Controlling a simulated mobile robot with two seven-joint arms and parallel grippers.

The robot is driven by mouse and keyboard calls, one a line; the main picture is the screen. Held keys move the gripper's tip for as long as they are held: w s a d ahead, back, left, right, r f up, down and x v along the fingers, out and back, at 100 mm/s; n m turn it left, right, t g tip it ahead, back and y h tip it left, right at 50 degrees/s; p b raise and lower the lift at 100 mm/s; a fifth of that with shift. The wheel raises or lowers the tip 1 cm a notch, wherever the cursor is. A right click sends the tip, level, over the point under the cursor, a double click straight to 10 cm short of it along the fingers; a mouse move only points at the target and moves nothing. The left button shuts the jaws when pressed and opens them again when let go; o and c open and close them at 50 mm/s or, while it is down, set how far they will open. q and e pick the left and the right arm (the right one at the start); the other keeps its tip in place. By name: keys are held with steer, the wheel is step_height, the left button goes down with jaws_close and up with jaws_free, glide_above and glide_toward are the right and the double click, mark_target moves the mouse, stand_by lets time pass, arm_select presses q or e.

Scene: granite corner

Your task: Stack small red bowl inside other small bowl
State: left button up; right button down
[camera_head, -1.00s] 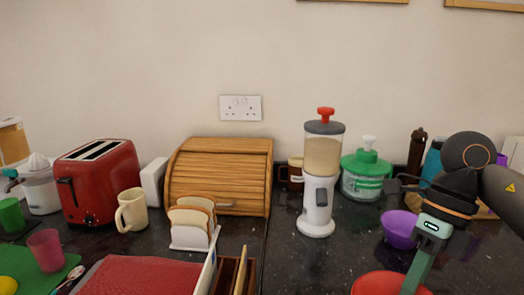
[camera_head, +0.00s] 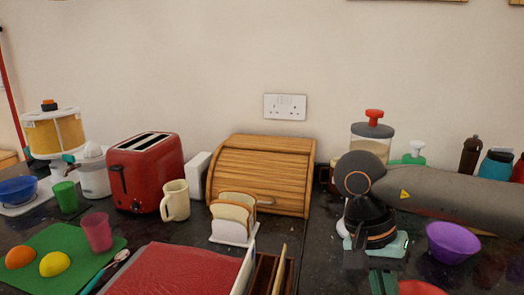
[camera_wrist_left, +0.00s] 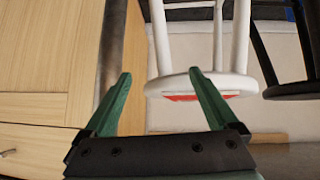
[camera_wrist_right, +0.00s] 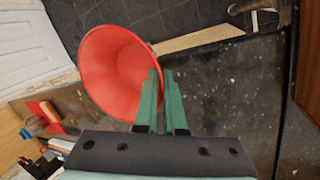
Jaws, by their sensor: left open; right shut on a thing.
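My right gripper (camera_wrist_right: 160,75) is shut on the rim of the red bowl (camera_wrist_right: 115,72). In the head view the red bowl (camera_head: 418,288) is mostly cut off by the bottom edge, beside my right gripper's fingers (camera_head: 384,284). A purple bowl (camera_head: 453,242) stands upright on the dark counter, to the right of my right wrist. A blue bowl (camera_head: 17,190) stands at the far left. My left gripper (camera_wrist_left: 160,78) is open and empty in the left wrist view, with white stool legs beyond it. It is not in the head view.
A red toaster (camera_head: 146,172), cream mug (camera_head: 175,201), bread rack (camera_head: 233,218) and wooden bread bin (camera_head: 262,172) stand left of my right arm. A green mat (camera_head: 55,254) holds toy fruit. A dispenser is partly hidden behind my right arm.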

steer(key=n, duration=0.1)
steer(key=n+t, duration=0.1)
steer(key=w+n, duration=0.1)
steer(key=n, duration=0.1)
steer(key=shift+d+r+t+h, duration=0.15)
steer(key=shift+d+t+h, duration=0.15)
steer(key=shift+d+h, duration=0.1)
steer(key=r+n+p, duration=0.1)
steer(key=p, duration=0.4)
steer(key=shift+s+d+r, duration=0.1)
steer(key=s+n+t+p, duration=0.1)
steer(key=n+p, duration=0.1)
steer(key=p, duration=0.4)
steer(key=shift+s+r+p, duration=0.1)
steer(key=shift+p, duration=0.2)
arm_select(q)
steer(key=s+a+r+p, duration=0.1)
steer(key=s+a+r, duration=0.1)
steer(key=r, duration=0.7)
steer(key=shift+a+r+n+y, duration=0.2)
steer(key=shift+a+n+y, duration=0.2)
steer(key=shift+a, duration=0.4)
arm_select(e)
steer(key=shift+s+f+n, duration=0.2)
steer(key=shift+s+n, duration=0.05)
steer(key=shift+n, duration=0.15)
arm_select(q)
steer(key=shift+f, duration=0.1)
